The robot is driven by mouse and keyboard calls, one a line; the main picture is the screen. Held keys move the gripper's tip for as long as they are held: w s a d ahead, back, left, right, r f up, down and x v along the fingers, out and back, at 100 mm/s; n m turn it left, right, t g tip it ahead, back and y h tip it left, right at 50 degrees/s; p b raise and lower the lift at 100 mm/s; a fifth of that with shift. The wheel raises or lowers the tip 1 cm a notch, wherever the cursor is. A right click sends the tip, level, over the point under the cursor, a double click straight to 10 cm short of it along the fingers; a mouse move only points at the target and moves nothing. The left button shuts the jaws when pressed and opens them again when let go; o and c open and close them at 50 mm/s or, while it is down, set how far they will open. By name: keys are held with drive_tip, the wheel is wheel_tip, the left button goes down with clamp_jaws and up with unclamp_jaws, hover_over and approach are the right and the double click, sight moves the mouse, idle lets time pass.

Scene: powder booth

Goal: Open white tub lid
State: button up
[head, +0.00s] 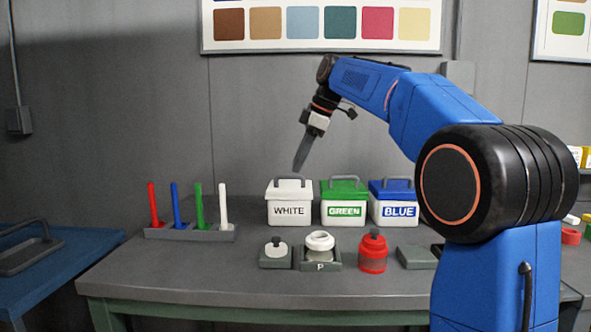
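The white tub (287,211) stands on the bench, left of two other tubs, with a label reading WHITE. Its white lid (290,188) is on, with a grey arched handle (290,178) on top. My gripper (300,165) is above the tub, pointing down and slightly left. Its fingertips are close to the lid handle, just above it or in front of it; I cannot tell if they touch. The fingers are seen side-on as one dark shape, so their opening is hidden.
A green tub (344,211) and a blue tub (393,212) stand to the right. A rack (190,234) with coloured sticks is at left. In front are a small lidded pot (275,254), a white jar (320,243) in a holder marked P, and a red jar (372,253).

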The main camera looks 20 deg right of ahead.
sight(296, 177)
drive_tip(key=shift+x, duration=1.6)
clamp_jaws()
drive_tip(key=shift+a, duration=0.1)
